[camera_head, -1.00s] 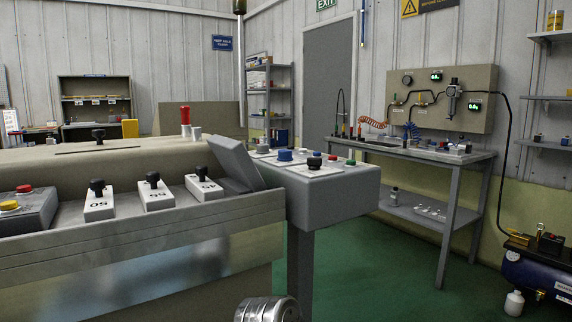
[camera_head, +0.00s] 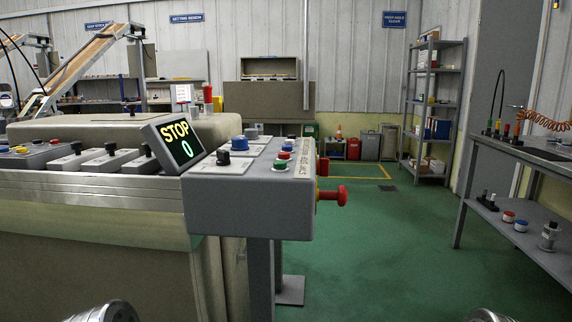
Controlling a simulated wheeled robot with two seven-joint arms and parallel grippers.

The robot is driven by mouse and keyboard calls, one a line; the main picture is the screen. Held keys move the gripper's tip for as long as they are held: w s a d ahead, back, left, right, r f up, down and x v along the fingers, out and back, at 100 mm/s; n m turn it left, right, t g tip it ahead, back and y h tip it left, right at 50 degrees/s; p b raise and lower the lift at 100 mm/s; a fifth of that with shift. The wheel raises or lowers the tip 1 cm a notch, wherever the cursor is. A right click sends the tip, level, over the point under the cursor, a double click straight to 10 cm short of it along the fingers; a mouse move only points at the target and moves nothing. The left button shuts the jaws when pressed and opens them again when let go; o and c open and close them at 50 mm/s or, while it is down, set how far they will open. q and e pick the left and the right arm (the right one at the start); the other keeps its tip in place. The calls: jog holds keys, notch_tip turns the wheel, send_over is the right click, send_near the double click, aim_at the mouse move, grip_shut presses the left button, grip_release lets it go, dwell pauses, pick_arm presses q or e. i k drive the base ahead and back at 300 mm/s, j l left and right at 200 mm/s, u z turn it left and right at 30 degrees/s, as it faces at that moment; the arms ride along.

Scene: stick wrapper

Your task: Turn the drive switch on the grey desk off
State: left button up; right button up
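The grey desk (camera_head: 240,209) stands in the middle of the head view, at the right end of a long machine. The labels are too small to read, so I cannot tell which is the drive switch. A tilted display (camera_head: 180,145) beside them reads STOP and 0. My grippers are out of view; only rounded metal parts of my arms show at the bottom edge.
A red mushroom knob (camera_head: 332,195) sticks out from the desk's right side. A workbench (camera_head: 520,160) stands at the right and a shelf rack (camera_head: 433,105) behind. Green floor (camera_head: 390,245) is clear between desk and workbench.

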aim_at(323, 170)
jog(key=l+u, duration=0.2)
jog(key=l, duration=0.3)
jog(key=k+l+u, duration=0.2)
jog(key=l, duration=0.3)
jog(key=i+u, duration=0.1)
jog(key=u, duration=0.35)
jog(key=i+l+u, duration=0.1)
jog(key=l+u, duration=1)
jog(key=i, duration=0.05)
